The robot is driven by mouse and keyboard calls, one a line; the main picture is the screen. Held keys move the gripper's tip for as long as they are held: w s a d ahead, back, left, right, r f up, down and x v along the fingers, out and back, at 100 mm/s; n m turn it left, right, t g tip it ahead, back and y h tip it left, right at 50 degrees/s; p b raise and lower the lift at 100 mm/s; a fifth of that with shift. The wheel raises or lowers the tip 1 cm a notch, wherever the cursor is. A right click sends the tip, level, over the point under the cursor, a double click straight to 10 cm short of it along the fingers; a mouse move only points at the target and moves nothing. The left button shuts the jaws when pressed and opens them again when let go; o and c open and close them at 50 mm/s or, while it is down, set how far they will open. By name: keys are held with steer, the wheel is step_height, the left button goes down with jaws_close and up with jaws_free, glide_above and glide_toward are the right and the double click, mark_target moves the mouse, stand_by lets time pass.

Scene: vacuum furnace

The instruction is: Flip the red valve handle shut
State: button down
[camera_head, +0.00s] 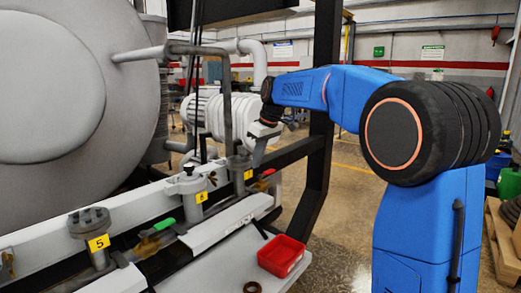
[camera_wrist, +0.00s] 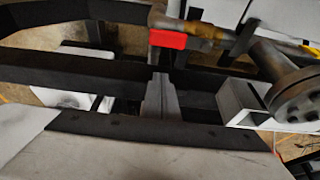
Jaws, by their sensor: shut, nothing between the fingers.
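The red valve handle (camera_wrist: 167,39) is at the top middle of the wrist view, beside a brass-coloured valve body (camera_wrist: 203,30) on its right. In the head view a small red handle (camera_head: 268,172) shows past the far numbered post. My gripper (camera_wrist: 157,77) is shut and empty; its grey fingertips point toward the red handle, below it in the wrist picture with a visible gap.
A flanged pipe (camera_wrist: 295,95) stands close on the right in the wrist view. Dark frame beams (camera_wrist: 70,72) cross behind my fingers. In the head view, a green handle (camera_head: 163,223) and a red tray (camera_head: 281,256) are nearer, and the furnace drum (camera_head: 125,95) fills the left.

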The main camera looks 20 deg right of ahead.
mark_target(270, 170)
steer(key=shift+s+d+f, duration=0.15)
steer(key=shift+s+d, duration=0.45)
steer(key=shift+s, duration=0.2)
steer(key=shift+s+d+f, duration=0.1)
steer(key=shift+s+d, duration=0.45)
steer(key=shift+s, duration=0.2)
steer(key=m, duration=0.1)
steer(key=s+d+m+h, duration=0.1)
steer(key=m, duration=0.1)
steer(key=shift+s+t, duration=0.1)
steer(key=shift+t, duration=0.2)
steer(key=m, duration=0.2)
steer(key=s+m+h, duration=0.1)
steer(key=m, duration=0.1)
steer(key=s+d+m, duration=0.1)
steer(key=shift+s+m+h, duration=0.15)
steer(key=shift+m+h, duration=0.25)
steer(key=shift+s+a+m+g+h, duration=0.15)
steer(key=shift+s+m+h, duration=0.15)
steer(key=shift+s+m, duration=0.6)
steer(key=shift+s+a+m+g+h, duration=0.1)
steer(key=shift+s+m+h, duration=0.3)
steer(key=shift+m, duration=0.9)
steer(key=shift+s+a+m+g+h, duration=0.1)
steer(key=shift+s+m+g+h, duration=0.1)
steer(key=shift+s+m, duration=0.7)
steer(key=shift+a, duration=0.15)
